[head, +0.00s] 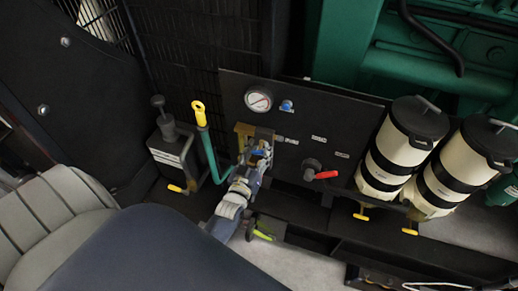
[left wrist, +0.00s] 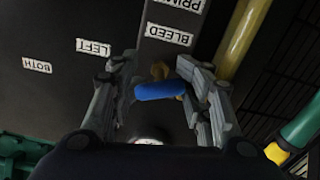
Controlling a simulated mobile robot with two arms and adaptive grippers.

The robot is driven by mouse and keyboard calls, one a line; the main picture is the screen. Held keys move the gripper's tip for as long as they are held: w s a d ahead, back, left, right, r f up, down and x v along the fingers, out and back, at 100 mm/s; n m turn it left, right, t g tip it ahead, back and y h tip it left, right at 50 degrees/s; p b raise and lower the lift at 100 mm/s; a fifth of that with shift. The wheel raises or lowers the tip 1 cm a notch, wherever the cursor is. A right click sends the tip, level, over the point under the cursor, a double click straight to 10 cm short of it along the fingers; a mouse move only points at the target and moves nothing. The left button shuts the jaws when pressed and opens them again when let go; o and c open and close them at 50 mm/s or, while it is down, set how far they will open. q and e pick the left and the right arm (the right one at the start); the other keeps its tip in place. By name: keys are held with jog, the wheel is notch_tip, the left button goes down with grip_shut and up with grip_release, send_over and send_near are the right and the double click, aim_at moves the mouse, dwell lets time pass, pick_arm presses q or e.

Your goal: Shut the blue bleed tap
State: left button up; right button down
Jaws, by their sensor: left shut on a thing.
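The blue bleed tap has a short blue lever (left wrist: 160,91) on a brass body. In the left wrist view it lies crosswise between the fingers of my left gripper (left wrist: 155,80), below the BLEED label (left wrist: 169,34). The lever's right end meets the right finger. In the head view my left gripper (head: 260,152) reaches up to the panel and is shut on the tap. Only a bit of blue shows between its fingers there, and most of the tap is hidden. My right gripper is not in view.
A yellow-topped pump handle (head: 198,113) stands close on the left. Two cream filter canisters (head: 403,146) stand on the right. A green pipe runs beside my gripper.

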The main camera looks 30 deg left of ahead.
pick_arm(q)
jog(key=shift+s+f+m, duration=0.1)
jog(key=shift+f+m, duration=0.05)
jog(key=shift+m, duration=1)
jog(key=shift+s+f+m, duration=0.1)
jog(key=shift+f+m, duration=0.05)
jog(key=shift+m, duration=1)
jog(key=o, duration=1.1)
jog(key=shift+a, duration=0.1)
jog(key=shift+r, duration=0.2)
jog(key=shift+w, duration=0.1)
jog(key=shift+s, duration=0.2)
jog(key=v, duration=1.1)
jog(key=shift+s, duration=0.35)
